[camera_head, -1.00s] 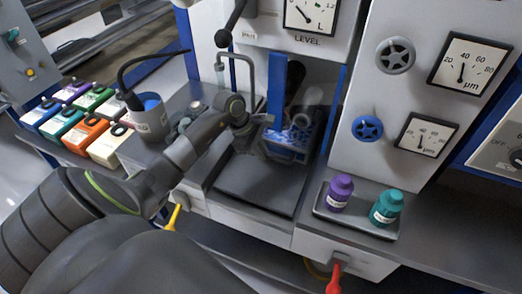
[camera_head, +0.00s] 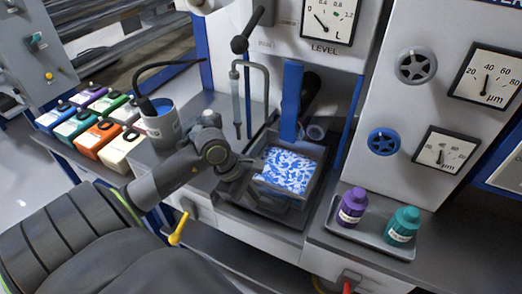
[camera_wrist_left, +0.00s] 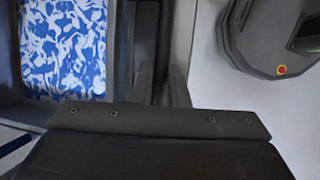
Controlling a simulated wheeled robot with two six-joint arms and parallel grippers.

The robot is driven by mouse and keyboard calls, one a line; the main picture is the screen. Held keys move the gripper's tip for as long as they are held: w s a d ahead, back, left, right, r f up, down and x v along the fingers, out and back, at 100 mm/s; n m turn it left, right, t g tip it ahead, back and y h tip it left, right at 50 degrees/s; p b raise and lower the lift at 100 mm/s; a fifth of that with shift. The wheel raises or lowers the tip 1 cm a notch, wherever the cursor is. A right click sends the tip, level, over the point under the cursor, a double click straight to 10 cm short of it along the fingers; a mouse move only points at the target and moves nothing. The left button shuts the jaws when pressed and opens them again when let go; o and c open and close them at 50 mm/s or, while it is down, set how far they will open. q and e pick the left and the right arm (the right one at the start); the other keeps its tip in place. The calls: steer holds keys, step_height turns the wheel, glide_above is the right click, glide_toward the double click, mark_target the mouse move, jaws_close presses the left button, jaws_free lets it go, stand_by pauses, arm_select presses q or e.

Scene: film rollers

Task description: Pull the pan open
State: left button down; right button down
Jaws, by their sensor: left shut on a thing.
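The pan (camera_head: 312,192) is a dark open tray with a blue-and-white marbled surface inside. It is drawn out in front of the dark roller recess, over the dark platform. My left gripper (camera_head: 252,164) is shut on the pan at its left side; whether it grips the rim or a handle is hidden. In the left wrist view the marbled surface (camera_wrist_left: 65,45) fills the upper left, and the dark gripper (camera_wrist_left: 163,88) is beside the pan wall. My right gripper is not in view.
A blue post (camera_head: 291,100) and grey roller (camera_head: 317,130) stand behind the pan. A bent pipe (camera_head: 237,100) is at its back left. A small tray (camera_head: 374,243) with purple (camera_head: 352,206) and teal (camera_head: 403,226) bottles sits at right. A cup (camera_head: 160,123) stands left.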

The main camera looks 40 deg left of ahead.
arm_select(q)
steer(key=shift+s+d, duration=0.2)
steer(key=shift+s, duration=0.55)
steer(key=shift+s+d, duration=0.15)
steer(key=shift+s, duration=0.55)
steer(key=c, duration=1.4)
jaws_free()
steer(key=shift+r, duration=0.1)
steer(key=p+v, duration=0.9)
steer(key=v, duration=0.8)
steer(key=shift+r, duration=0.1)
